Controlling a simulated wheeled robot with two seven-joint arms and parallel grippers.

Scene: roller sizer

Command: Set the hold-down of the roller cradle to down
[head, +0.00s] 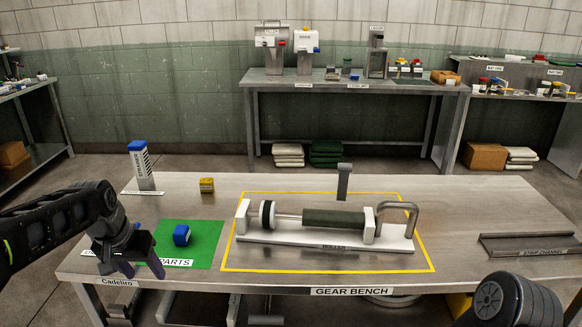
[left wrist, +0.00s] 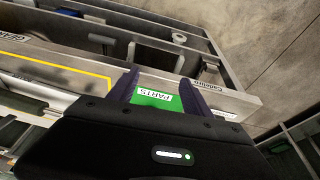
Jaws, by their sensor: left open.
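The roller cradle has a white base (head: 290,236) and stands inside the yellow outline on the bench. A dark green roller (head: 333,218) lies across its white end supports, with a black-rimmed wheel (head: 266,214) at its left end. A bent grey bar (head: 412,208) rises at the right support and arches over it. A grey upright post (head: 343,182) stands behind the roller. I cannot tell which of these is the hold-down. My left gripper (head: 141,269) is open and empty over the bench's front left edge, well left of the cradle. My right gripper is out of view.
A green mat (head: 205,240) labelled PARTS holds a blue part (head: 181,235). A blue-topped column (head: 141,165) and a yellow block (head: 207,185) stand behind it. A metal channel (head: 530,246) lies at the right. Bare bench lies between channel and cradle.

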